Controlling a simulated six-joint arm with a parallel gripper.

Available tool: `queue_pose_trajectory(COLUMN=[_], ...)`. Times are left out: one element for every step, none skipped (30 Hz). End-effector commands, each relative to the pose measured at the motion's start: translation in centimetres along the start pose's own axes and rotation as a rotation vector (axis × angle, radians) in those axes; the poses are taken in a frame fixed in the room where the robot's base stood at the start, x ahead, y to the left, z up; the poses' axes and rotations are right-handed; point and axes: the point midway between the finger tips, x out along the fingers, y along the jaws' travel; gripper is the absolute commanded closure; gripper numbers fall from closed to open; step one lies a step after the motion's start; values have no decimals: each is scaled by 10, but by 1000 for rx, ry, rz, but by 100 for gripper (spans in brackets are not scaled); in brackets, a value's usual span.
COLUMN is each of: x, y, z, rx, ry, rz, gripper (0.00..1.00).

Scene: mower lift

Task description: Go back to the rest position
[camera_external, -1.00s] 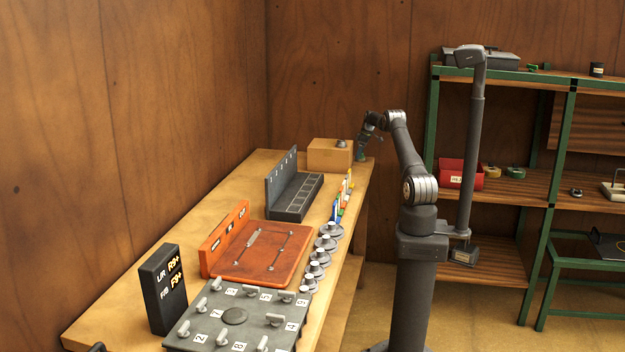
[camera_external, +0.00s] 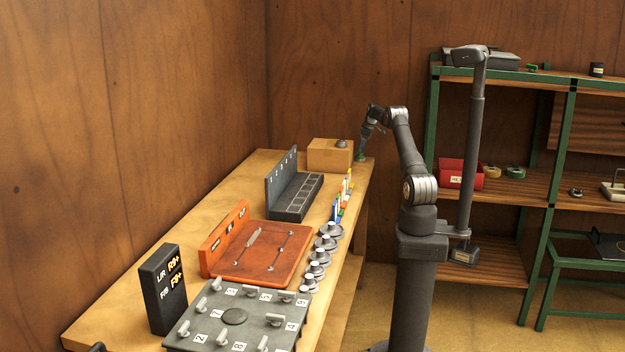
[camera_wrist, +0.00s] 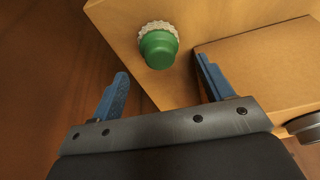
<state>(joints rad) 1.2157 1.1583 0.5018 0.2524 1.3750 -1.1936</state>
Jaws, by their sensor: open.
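My gripper (camera_external: 362,152) is over the far right corner of the workbench (camera_external: 190,219), beside the cardboard-coloured box. In the wrist view its two blue fingers (camera_wrist: 160,92) are spread wide with nothing between them. A green knob-like piece with a pale ridged rim (camera_wrist: 158,46) stands on the bench near its corner, ahead of the fingers and apart from them. In the external view the green piece (camera_external: 360,157) shows just below my gripper.
The box (camera_external: 329,155) stands close by, with a grey round piece (camera_external: 341,143) on top. A dark compartment tray (camera_external: 296,199), an orange board (camera_external: 262,255), a row of grey weights (camera_external: 325,243) and a grey numbered panel (camera_external: 235,317) line the bench. Green-framed shelves (camera_external: 560,150) stand right.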

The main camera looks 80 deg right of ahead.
Motion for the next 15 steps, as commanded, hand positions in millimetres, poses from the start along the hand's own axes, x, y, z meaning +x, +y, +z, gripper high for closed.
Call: queue_pose_trajectory(x=[12, 18, 26, 32, 38, 46, 52, 56, 40, 33, 27, 20, 14, 8, 2], y=[-1, -1, -1, 0, -1, 0, 0, 0, 1, 1, 1, 1, 1, 1, 1], z=[0, 0, 0, 0, 0, 0, 1, 2, -3, -5, -6, -8, -10, -12, -4], rx=[0, 0, 0, 0, 0, 0, 0, 1, -1, -1, -1, -1, -1, -1, 3], ry=[-1, -1, -1, -1, -1, -1, -1, -1, 3, 3, 2, 2, 2, 2, 1], rz=[-3, -3, -2, -3, -3, -2, -2, -2, 5, 5, 4, 4, 3, 4, 3], gripper=[27, 27, 27, 27, 27, 27, 27, 27, 27, 27, 27, 27, 27, 27, 27])
